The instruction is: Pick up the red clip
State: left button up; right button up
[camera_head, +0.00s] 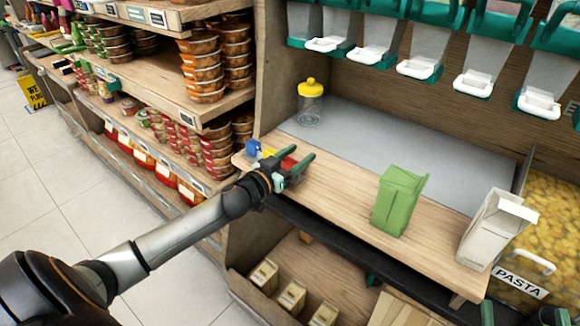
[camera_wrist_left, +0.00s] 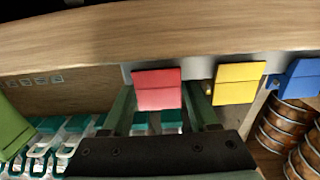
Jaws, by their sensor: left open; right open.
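The red clip (camera_head: 288,163) is at the left end of the wooden shelf board's front edge. In the left wrist view the red clip (camera_wrist_left: 157,88) shows as a flat red piece on the board's edge. My left gripper (camera_head: 291,160) is open at the red clip. In the left wrist view its two green fingers (camera_wrist_left: 160,105) stand on either side of the clip, with visible gaps. My right gripper (camera_head: 526,313) is only partly in view at the bottom right edge, its fingers apart.
A yellow clip (camera_wrist_left: 238,83) and a blue clip (camera_wrist_left: 298,82) sit close beside the red one. A green carton (camera_head: 398,202), a white carton (camera_head: 490,235) and a yellow-lidded jar (camera_head: 311,103) stand on the shelf. Dispensers (camera_head: 420,45) hang above.

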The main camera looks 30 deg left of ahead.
pick_arm(q)
grip_shut()
dwell(0.5)
jog(key=shift+r, duration=0.15)
